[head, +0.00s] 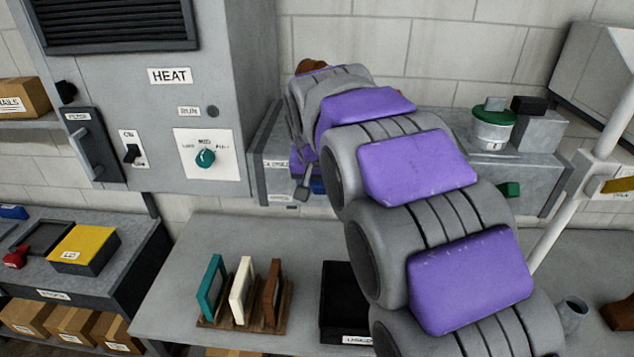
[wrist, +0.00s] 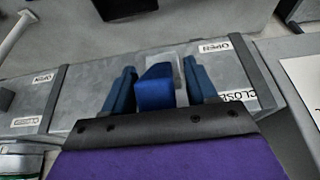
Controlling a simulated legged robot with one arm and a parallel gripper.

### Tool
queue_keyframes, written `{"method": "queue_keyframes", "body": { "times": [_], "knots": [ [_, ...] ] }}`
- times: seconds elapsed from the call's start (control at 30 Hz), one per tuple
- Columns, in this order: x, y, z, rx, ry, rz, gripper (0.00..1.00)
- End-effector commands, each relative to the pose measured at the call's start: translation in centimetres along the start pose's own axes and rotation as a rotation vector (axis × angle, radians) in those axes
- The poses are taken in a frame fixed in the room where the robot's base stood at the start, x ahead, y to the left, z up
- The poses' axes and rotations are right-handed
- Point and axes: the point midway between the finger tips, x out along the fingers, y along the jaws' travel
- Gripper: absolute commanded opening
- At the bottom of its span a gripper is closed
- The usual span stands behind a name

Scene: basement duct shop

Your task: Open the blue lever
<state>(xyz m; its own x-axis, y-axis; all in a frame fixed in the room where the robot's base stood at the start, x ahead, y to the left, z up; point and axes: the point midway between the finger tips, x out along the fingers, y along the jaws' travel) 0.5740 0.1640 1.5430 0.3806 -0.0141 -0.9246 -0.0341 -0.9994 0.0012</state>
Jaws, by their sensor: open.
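The blue lever (wrist: 154,88) sits on the front of a grey duct box, between the two dark blue fingers of my gripper (wrist: 160,88) in the wrist view. The fingers are apart, one on each side of the lever; I cannot tell whether either touches it. An OPEN label (wrist: 214,47) and a CLOSED label (wrist: 248,95) are beside the lever. In the head view a bit of the blue lever (head: 318,187) shows beside my arm, which hides most of that area.
A green lever (head: 508,189) is farther right on the same grey duct (head: 540,170). A grey HEAT cabinet (head: 150,100) with a green knob (head: 205,158) stands to the left. Below, the bench (head: 230,235) holds a rack of frames (head: 241,292) and a black bin (head: 343,300).

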Motion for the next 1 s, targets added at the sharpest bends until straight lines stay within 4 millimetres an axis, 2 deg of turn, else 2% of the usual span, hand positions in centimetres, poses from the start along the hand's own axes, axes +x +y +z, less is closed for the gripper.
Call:
{"method": "queue_keyframes", "body": {
  "times": [0.17, 0.77, 1.0],
  "knots": [
    [-0.01, 0.0, -0.03, 0.0, 0.001, 0.0, 0.57],
    [-0.05, -0.13, -0.03, 0.0, 0.001, 0.0, 0.01],
    [-0.07, -0.13, -0.03, 0.0, 0.002, 0.0, 0.0]
  ]
}}
